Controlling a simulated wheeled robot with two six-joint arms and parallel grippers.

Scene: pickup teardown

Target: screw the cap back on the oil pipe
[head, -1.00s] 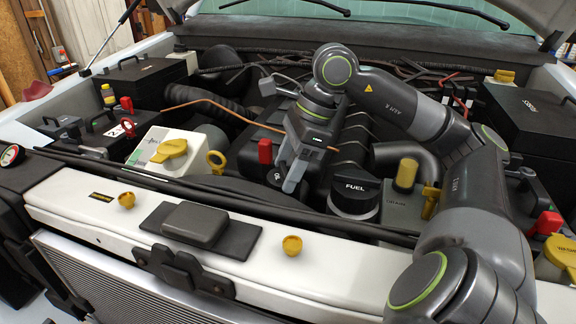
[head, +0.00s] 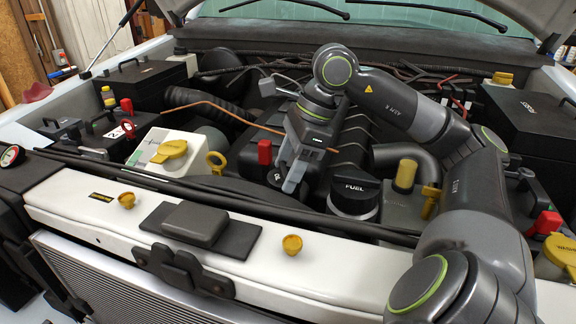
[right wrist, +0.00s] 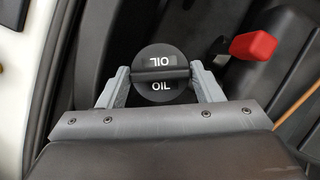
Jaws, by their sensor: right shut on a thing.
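The oil cap (right wrist: 160,84) is a round black cap with a raised grip bar and white "OIL" lettering. In the right wrist view it sits between the two grey fingers of my right gripper (right wrist: 161,88), which is shut on it. In the head view my right gripper (head: 290,181) points down over the engine. There only a small dark edge of the cap (head: 274,176) shows beside the fingers. The oil pipe under the cap is hidden, so I cannot tell how the cap sits on it. My left gripper is not in view.
A red handle (head: 265,152) stands just left of my right gripper, close by in the right wrist view (right wrist: 254,45). The black FUEL cap (head: 354,193) is to the right. A copper-coloured rod (head: 225,112) runs behind the fingers. Black hoses cross in front.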

